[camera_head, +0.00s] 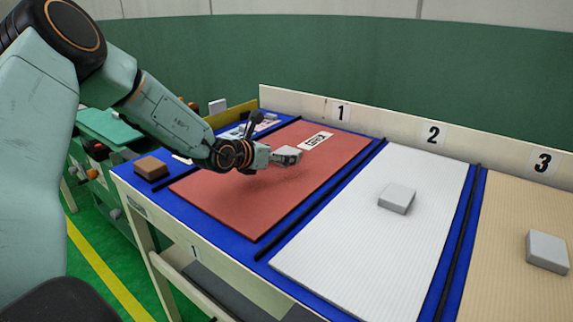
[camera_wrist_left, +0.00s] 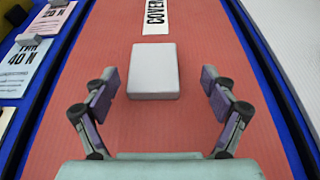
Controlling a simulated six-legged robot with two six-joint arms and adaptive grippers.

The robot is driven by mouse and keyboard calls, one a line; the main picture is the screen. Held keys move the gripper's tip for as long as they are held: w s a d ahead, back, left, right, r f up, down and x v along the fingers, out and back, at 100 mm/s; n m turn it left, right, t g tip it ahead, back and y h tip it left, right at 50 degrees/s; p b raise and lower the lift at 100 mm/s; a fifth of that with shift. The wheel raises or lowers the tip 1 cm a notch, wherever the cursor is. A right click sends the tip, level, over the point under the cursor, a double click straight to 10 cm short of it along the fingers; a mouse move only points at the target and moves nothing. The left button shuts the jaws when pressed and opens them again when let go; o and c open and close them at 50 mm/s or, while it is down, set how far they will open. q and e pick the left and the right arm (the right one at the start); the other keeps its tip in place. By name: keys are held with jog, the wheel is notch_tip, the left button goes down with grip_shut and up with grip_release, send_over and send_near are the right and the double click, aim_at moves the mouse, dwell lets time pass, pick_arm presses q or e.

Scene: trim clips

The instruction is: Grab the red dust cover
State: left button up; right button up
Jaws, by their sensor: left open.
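A flat, ribbed red panel (camera_head: 230,205) with a white label reading "COVER" lies on the blue table by the number 1; I take it for the red dust cover. A light grey block (camera_wrist_left: 153,72) sits on it, and the red panel (camera_wrist_left: 100,140) fills the middle of the left wrist view. My left gripper (camera_head: 280,157) is over the panel, close to the block. In the left wrist view its fingers (camera_wrist_left: 159,78) are open, one on each side of the block with gaps between. My right gripper is not in view.
A white panel (camera_head: 340,255) and a beige panel (camera_head: 510,280), each with a grey block, lie to the right, separated by black strips. A brown block (camera_head: 151,168) is at the table's left end. A low wall (camera_head: 385,125) runs along the back.

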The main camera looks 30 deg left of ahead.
aim_at(284, 153)
pick_arm(q)
jog(key=w+f, duration=0.1)
jog(key=w+f+b, duration=0.1)
jog(key=w, duration=0.1)
jog(key=shift+w+a+f, duration=0.15)
jog(key=shift+a+f, duration=0.05)
jog(key=shift+a, duration=0.15)
jog(key=shift+w+d+r, duration=0.1)
jog(key=shift+d+r, duration=0.15)
jog(key=shift+r, duration=0.15)
jog(key=shift+f, duration=0.2)
jog(key=shift+c, duration=1.6)
jog(key=shift+r, duration=0.1)
jog(key=c, duration=1.2)
